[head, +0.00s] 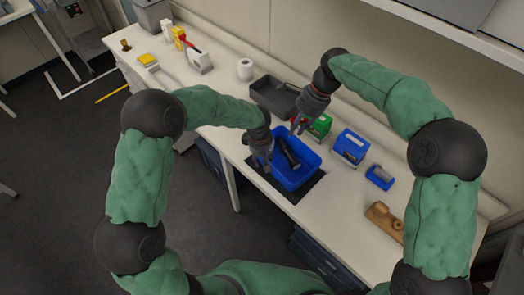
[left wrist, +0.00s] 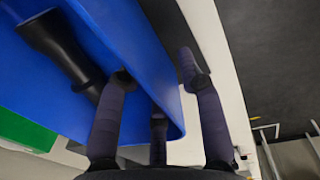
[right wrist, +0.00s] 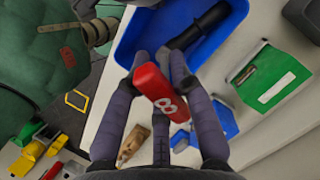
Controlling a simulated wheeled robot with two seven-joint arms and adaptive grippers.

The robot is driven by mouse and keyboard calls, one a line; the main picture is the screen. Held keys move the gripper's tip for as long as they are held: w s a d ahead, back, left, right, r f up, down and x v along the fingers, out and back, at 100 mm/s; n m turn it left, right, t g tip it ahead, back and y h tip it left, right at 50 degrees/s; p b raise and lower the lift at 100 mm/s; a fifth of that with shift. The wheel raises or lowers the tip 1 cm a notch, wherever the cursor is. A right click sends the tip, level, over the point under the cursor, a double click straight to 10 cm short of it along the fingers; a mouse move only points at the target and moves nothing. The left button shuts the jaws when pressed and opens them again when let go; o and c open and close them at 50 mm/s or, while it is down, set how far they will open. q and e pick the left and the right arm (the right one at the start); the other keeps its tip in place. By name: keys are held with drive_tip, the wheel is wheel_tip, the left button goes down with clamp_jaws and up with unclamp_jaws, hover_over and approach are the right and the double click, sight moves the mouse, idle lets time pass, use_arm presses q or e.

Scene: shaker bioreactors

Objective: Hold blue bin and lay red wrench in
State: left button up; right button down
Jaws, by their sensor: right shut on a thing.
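The blue bin (head: 293,181) stands on a dark mat on the bench, with a black flashlight-like object (head: 288,152) lying in it. My left gripper (head: 263,163) is at the bin's left wall; in the left wrist view its open fingers (left wrist: 158,85) straddle the blue wall (left wrist: 150,60), with space on both sides. My right gripper (head: 297,127) is above the bin's far edge. In the right wrist view it is shut on the red wrench (right wrist: 158,90), whose near end is marked 8. The rest of the wrench is hard to make out.
A dark grey tray (head: 274,97) lies behind. A brown wooden piece (head: 384,220) is at the right.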

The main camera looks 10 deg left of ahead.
use_arm(q)
drive_tip(key=shift+w+d+f, duration=0.1)
drive_tip(key=shift+f, duration=1.35)
clamp_jaws()
use_arm(e)
drive_tip(key=n+t+h, duration=0.2)
drive_tip(key=n+h, duration=0.2)
drive_tip(key=n, duration=0.1)
hover_over(291, 181)
wheel_tip(291, 181, down, 13)
drive_tip(key=shift+r, duration=0.1)
drive_tip(key=shift+y, duration=0.3)
drive_tip(key=shift+f, duration=2.1)
